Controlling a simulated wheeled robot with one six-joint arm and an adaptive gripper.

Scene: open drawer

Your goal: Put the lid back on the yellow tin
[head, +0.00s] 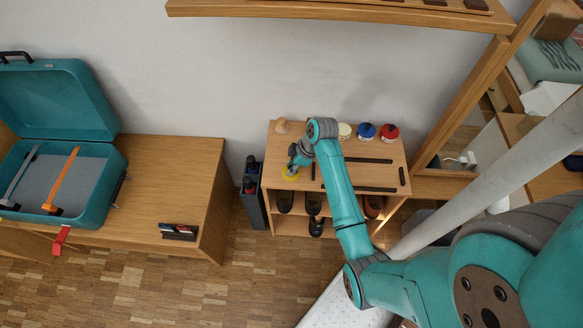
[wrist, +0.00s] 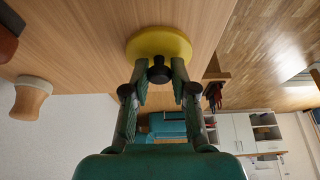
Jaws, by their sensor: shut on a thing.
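The yellow lid (wrist: 158,43) is a round disc with a black knob, seen in the wrist view. My gripper (wrist: 159,73) is shut on that knob, one finger on each side. In the head view my gripper (head: 293,165) is over the left part of the small shelf's top, with the yellow lid (head: 290,173) at its tips. I cannot tell whether the lid touches the wood or hangs just above it. A pale cream round thing (head: 344,130) stands at the back of the top; I cannot tell whether it is the open yellow tin.
A blue-topped tin (head: 366,131) and a red-topped tin (head: 389,132) stand right of the cream one. A wooden piece (head: 282,126) stands at the back left. Dark strips (head: 370,160) lie on the top. A teal suitcase (head: 75,130) lies open on the left bench.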

